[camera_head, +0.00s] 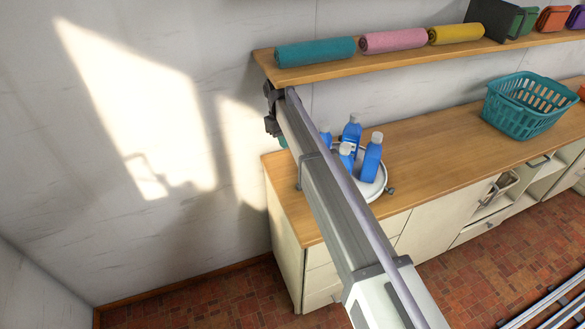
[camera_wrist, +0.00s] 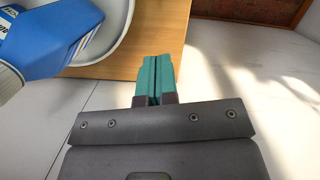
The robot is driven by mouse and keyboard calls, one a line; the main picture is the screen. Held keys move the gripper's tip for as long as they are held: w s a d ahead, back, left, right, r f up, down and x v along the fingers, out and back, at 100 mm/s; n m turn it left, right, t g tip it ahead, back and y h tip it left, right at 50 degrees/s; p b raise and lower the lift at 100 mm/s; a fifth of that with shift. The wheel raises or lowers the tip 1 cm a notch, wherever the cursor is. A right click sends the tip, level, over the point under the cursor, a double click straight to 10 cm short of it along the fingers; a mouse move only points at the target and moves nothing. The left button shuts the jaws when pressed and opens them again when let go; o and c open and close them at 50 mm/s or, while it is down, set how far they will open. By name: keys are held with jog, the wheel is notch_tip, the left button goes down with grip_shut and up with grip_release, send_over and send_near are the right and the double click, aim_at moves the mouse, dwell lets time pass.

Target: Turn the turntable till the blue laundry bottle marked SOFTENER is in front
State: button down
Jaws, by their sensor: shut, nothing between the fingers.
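The turntable (camera_head: 371,192) is a round white tray on the left part of the wooden counter, with a small grey knob at its right rim. Several blue bottles with pale caps stand on it, including one at the right (camera_head: 372,160) and one at the back (camera_head: 351,131). My arm hides its left part.
The counter (camera_head: 440,150) is clear to the right of the turntable up to a teal basket (camera_head: 527,105). A wooden shelf (camera_head: 400,60) with rolled towels runs above. The wall is close behind and left of my gripper.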

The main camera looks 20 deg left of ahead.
jog(key=f+b, duration=0.3)
jog(key=d+f+b, duration=0.1)
jog(key=f+b, duration=0.3)
jog(key=s+f+b, duration=0.1)
jog(key=f+b, duration=0.3)
jog(key=shift+d, duration=0.3)
jog(key=shift+s+d+f, duration=0.1)
jog(key=shift+s+d, duration=0.3)
jog(key=shift+d, duration=0.2)
jog(key=shift+s+d+f, duration=0.1)
jog(key=shift+s+d, duration=0.25)
jog(key=shift+d, duration=0.25)
jog(key=shift+s+d, duration=0.15)
jog(key=shift+d, duration=0.15)
jog(key=shift+s+d, duration=0.1)
jog(key=shift+d, duration=0.1)
